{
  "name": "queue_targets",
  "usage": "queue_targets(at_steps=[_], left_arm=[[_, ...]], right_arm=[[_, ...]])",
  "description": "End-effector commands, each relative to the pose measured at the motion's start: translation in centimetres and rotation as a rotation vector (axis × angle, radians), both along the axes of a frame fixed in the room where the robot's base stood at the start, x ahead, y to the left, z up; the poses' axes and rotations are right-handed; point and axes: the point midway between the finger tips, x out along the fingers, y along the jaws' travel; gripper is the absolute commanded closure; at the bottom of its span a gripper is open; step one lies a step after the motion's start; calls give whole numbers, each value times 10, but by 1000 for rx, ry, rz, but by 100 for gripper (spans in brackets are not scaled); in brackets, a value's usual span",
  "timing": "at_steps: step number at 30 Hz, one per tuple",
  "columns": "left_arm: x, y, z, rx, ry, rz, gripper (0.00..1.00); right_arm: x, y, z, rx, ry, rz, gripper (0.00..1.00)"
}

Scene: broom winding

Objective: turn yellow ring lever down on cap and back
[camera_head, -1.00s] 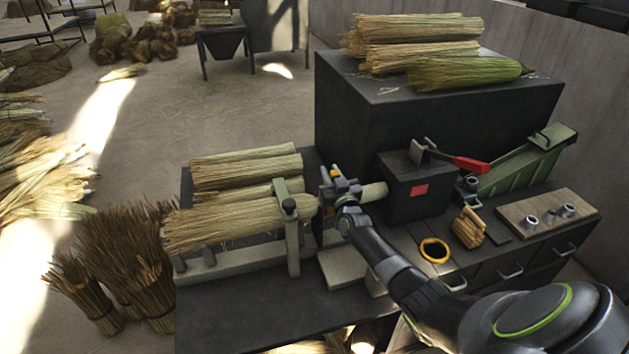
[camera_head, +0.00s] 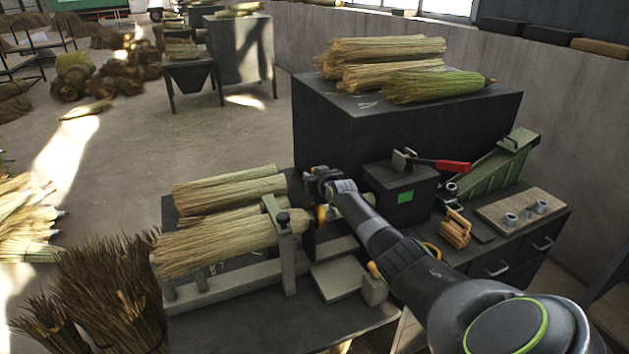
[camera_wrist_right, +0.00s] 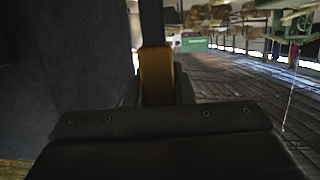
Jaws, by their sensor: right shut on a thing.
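A yellow part (camera_head: 322,213), which looks like the ring lever, shows at the right end of the clamped broom bundle (camera_head: 215,243). My right gripper (camera_head: 315,178) is just above it, its arm reaching in from the lower right. In the right wrist view an upright yellow-orange bar (camera_wrist_right: 157,75) stands between the fingers (camera_wrist_right: 157,95), and the gripper is shut on it. The cap cannot be made out clearly; my gripper and wrist cover that spot. My left gripper is not in view.
A dark box (camera_head: 400,187) with a green square and a red-handled lever (camera_head: 453,166) stands to the right. A yellow ring (camera_head: 430,252) lies partly behind my arm. A wooden board (camera_head: 520,210) with metal rings is farther right. Straw bundles (camera_head: 385,65) lie on the tall block.

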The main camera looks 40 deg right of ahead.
Motion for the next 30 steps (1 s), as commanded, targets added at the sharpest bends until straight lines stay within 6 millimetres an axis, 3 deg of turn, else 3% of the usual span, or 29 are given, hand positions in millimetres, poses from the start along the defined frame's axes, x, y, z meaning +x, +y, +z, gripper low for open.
queue_targets(at_steps=[15, 16, 21, 30], left_arm=[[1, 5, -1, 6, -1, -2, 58], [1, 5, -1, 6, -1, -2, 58], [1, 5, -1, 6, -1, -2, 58], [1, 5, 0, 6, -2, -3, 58]], right_arm=[[3, 0, 1, 6, 20, 0, 100], [3, 0, 1, 6, 20, 0, 77], [3, 0, 0, 6, 20, 0, 56], [2, 0, 1, 5, 20, 0, 56]])
